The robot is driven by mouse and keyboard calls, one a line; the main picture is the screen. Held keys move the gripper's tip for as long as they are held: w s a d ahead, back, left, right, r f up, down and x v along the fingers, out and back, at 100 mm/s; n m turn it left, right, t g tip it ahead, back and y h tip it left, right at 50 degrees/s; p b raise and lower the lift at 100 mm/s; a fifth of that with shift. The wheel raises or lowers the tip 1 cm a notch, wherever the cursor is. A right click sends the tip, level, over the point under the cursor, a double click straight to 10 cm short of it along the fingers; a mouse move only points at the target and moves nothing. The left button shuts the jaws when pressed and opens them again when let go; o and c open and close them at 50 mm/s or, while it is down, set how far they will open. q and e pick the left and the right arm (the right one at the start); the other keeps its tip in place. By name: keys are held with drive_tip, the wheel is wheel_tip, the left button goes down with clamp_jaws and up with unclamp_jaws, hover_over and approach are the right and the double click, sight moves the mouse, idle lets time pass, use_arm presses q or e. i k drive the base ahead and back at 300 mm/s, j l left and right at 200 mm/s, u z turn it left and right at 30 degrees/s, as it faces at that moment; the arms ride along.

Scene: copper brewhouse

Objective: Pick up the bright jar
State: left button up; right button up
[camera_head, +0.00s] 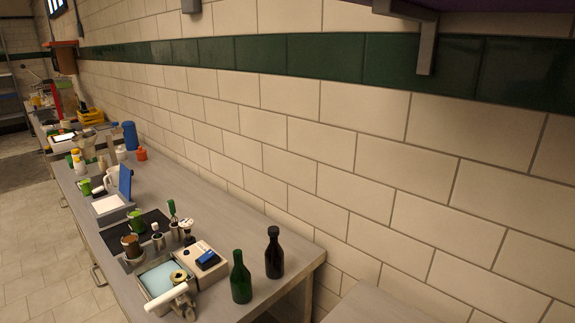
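Several small vessels stand on the long grey counter (205,192), and I cannot tell for certain which one is the bright jar. A small orange jar-like container (141,154) stands toward the wall, right of a white container (121,153) and below a tall blue cylinder (130,136). A white container with a yellow top (77,160) stands farther left. A green cup-like vessel (84,187) is near the front edge. All are small in the picture. Neither of my grippers is in view.
A green bottle (240,279) and a dark bottle (274,254) stand at the counter's near end. A blue-lined tray (160,279), a white device (201,260) and a black mat (138,228) crowd the front. The wall-side strip is clear. A bracket (428,38) projects above.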

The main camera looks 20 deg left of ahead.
sight(137, 222)
drive_tip(key=j+u, duration=0.8)
drive_tip(key=i+j+u, duration=0.15)
drive_tip(key=j+u, duration=0.25)
drive_tip(key=j, duration=0.15)
drive_tip(key=i+j, duration=0.1)
drive_tip(key=j, duration=0.2)
drive_tip(key=u, duration=0.05)
